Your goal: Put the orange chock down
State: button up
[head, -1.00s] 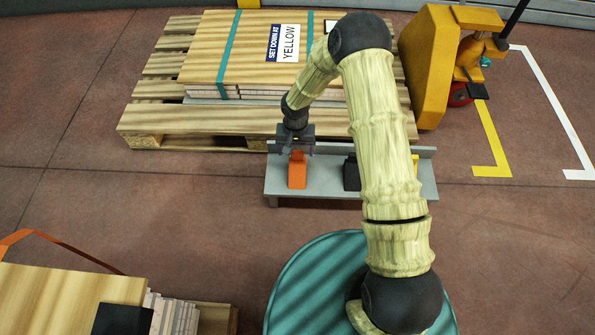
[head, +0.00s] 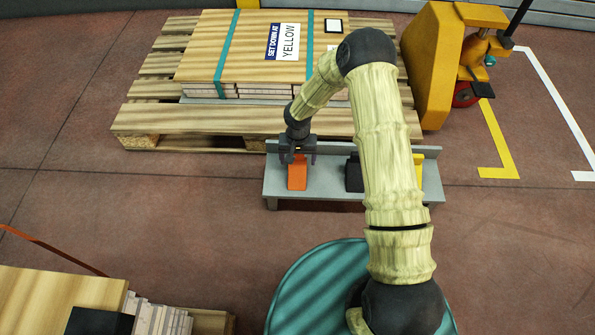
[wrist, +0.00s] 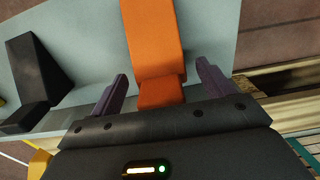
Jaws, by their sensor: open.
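The orange chock (head: 297,177) rests on the left part of a low grey bench (head: 330,188). It also shows in the wrist view (wrist: 155,45), lying between the two fingers. My gripper (head: 297,158) is at the chock's far end, fingers pointing down. In the wrist view my gripper (wrist: 160,90) is open, with a gap between each dark finger and the chock. My arm hides part of the bench in the head view.
A black chock (head: 353,173) stands to the right on the bench, with a bit of yellow (head: 417,165) beyond my arm. Behind is a wooden pallet (head: 190,119) with a strapped load labelled "SET DOWN AT YELLOW" (head: 285,42). A yellow machine (head: 428,65) stands right.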

jog(key=shift+f, duration=0.8)
jog(key=c, duration=1.4)
jog(key=shift+o, duration=0.2)
jog(key=shift+r, duration=0.15)
notch_tip(320, 180, up, 10)
jog(key=p, duration=0.6)
